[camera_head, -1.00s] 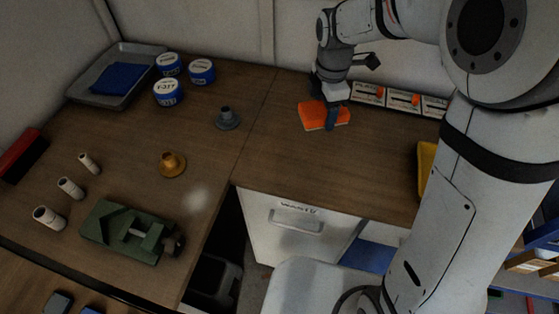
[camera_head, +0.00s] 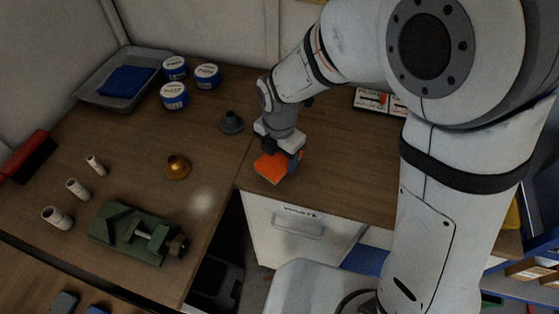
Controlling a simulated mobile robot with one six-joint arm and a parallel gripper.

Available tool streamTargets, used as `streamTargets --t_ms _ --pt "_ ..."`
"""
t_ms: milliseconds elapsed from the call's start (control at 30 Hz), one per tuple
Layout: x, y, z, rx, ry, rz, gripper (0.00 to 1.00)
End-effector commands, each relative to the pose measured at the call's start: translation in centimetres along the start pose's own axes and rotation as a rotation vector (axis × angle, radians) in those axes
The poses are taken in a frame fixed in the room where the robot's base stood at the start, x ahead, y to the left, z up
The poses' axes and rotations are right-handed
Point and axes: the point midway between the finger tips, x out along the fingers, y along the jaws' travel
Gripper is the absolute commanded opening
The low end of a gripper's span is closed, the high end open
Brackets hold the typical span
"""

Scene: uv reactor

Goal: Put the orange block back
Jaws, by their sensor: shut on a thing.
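The orange block (camera_head: 272,167) is in the middle of the head view, near the front edge of the wooden worktop, above the white drawer unit. My gripper (camera_head: 281,158) is shut on the block from above, with a dark finger showing at its right side. The block's rear part is hidden by my gripper. I cannot tell whether the block touches the worktop or hangs just above it.
A grey cone (camera_head: 231,122) and a brass cone (camera_head: 177,167) stand left of my gripper. A green vise (camera_head: 138,233), white cylinders (camera_head: 77,189), tins (camera_head: 174,95) and a grey tray (camera_head: 91,91) with a blue cloth stand farther left. Labelled boxes (camera_head: 372,100) stand behind.

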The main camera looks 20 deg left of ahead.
Motion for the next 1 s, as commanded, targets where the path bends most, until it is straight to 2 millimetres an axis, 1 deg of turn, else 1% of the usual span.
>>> streamTargets --t_ms 33,100,200,467,567,600,833,867,1000 --pt "0.9 -0.1 0.0 0.001 0.002 -0.004 0.37" --pt "1.9 -0.1 0.0 0.002 0.002 -0.004 0.37" --pt "2.6 -0.1 0.1 0.002 0.001 -0.002 0.37" --pt "2.8 0.0 0.1 0.002 0.000 0.000 0.37" --pt "3.2 0.0 0.1 0.002 0.000 0.000 0.37" --pt "3.1 0.0 0.1 0.002 0.000 0.000 0.63" --pt "3.0 0.0 0.1 0.002 0.000 -0.001 0.82" --pt "3.0 0.0 0.1 0.002 0.000 -0.001 0.83" --pt "3.0 0.0 0.1 0.002 0.000 -0.001 0.83"
